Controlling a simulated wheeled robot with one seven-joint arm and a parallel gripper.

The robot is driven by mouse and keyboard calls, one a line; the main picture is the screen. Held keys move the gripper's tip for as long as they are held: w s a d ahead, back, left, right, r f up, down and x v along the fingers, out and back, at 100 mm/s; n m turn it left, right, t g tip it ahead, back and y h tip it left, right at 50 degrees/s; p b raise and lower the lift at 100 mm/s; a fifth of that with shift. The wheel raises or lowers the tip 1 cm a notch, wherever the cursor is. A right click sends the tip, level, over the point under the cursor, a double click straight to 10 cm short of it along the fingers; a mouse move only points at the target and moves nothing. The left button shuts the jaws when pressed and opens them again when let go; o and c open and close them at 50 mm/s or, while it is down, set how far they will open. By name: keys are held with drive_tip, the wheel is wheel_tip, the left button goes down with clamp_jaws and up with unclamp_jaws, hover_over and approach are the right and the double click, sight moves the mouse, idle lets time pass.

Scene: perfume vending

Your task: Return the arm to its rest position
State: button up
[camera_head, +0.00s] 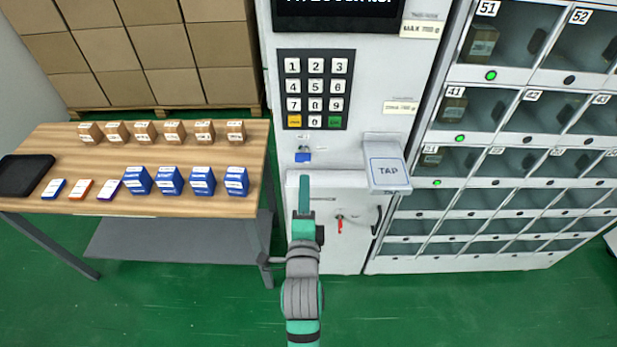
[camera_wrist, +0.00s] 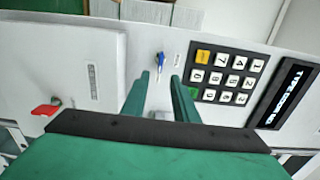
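My arm reaches up from the bottom of the head view, and my gripper (camera_head: 305,183) is in front of the vending machine (camera_head: 345,185), below its keypad (camera_head: 316,90). In the wrist view, the two green fingers of my gripper (camera_wrist: 163,78) are apart with nothing held between them. A blue key or tag (camera_head: 303,156) sits in the machine's front just above the fingertips. It also shows in the wrist view (camera_wrist: 159,62), beyond the gap between the fingers. The wrist view shows the keypad (camera_wrist: 226,75) to the right of the fingers.
A grey TAP reader (camera_head: 388,172) juts out right of my gripper. A red key (camera_head: 340,221) hangs in the lower door. Numbered lockers (camera_head: 500,140) stand right. A wooden table (camera_head: 75,150) with several small boxes stands left. Green floor (camera_head: 180,300) is clear in front.

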drive_tip(key=shift+s, duration=0.6)
drive_tip(key=shift+d, duration=0.1)
drive_tip(key=s+f+n+g, duration=0.1)
drive_tip(key=s+f+n, duration=1.05)
drive_tip(key=s, duration=0.65)
drive_tip(key=s+f+n+g, duration=0.1)
drive_tip(key=s+n, duration=0.6)
drive_tip(key=s, duration=1.1)
drive_tip(key=shift+a+f+g+y, duration=0.2)
drive_tip(key=shift+f+g+y, duration=0.1)
drive_tip(key=shift+f, duration=0.5)
